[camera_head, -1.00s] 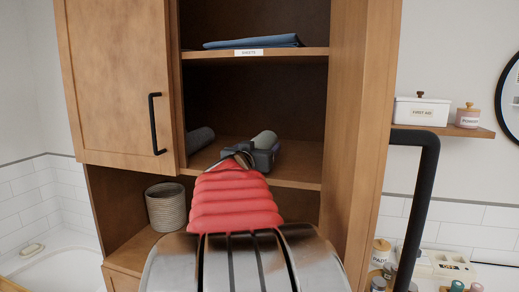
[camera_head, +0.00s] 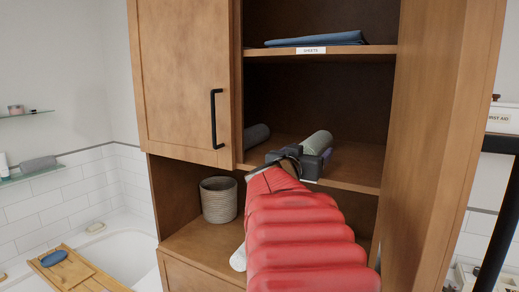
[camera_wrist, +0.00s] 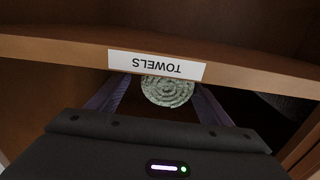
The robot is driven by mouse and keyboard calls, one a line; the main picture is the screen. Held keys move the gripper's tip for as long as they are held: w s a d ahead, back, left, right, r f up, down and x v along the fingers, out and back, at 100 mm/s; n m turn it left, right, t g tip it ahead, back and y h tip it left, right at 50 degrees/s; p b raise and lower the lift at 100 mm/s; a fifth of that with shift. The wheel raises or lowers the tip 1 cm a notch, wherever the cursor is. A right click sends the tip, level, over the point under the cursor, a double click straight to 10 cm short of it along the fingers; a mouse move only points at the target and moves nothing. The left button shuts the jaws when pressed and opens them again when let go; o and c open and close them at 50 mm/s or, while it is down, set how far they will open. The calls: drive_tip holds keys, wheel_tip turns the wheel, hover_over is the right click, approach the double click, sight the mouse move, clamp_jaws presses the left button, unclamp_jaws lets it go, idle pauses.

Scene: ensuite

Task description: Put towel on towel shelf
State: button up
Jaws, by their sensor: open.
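A rolled pale green towel (camera_head: 318,142) lies on the middle cabinet shelf (camera_head: 346,181). Its spiral end (camera_wrist: 168,91) faces the wrist camera, behind the edge of the shelf with the TOWELS label (camera_wrist: 157,66). My gripper (camera_head: 300,162) is at the front of this shelf, at the near end of the towel. In the wrist view its open fingers (camera_wrist: 160,98) stand on either side of the roll. I cannot tell whether they touch it. A dark grey roll (camera_head: 257,135) lies to the left on the same shelf.
The shelf above, labelled SHEETS (camera_head: 311,50), holds folded blue cloth (camera_head: 318,39). A closed cabinet door (camera_head: 182,80) is left of the opening. A woven basket (camera_head: 218,200) stands below. A pale rolled end (camera_head: 238,258) shows beside my arm. The right cabinet wall (camera_head: 445,120) bounds the opening.

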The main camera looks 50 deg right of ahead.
drive_tip(key=shift+s+a, duration=0.25)
drive_tip(key=shift+a, duration=1.1)
drive_tip(key=shift+s+a, duration=0.2)
drive_tip(key=shift+a, duration=1.1)
drive_tip(key=shift+w, duration=0.1)
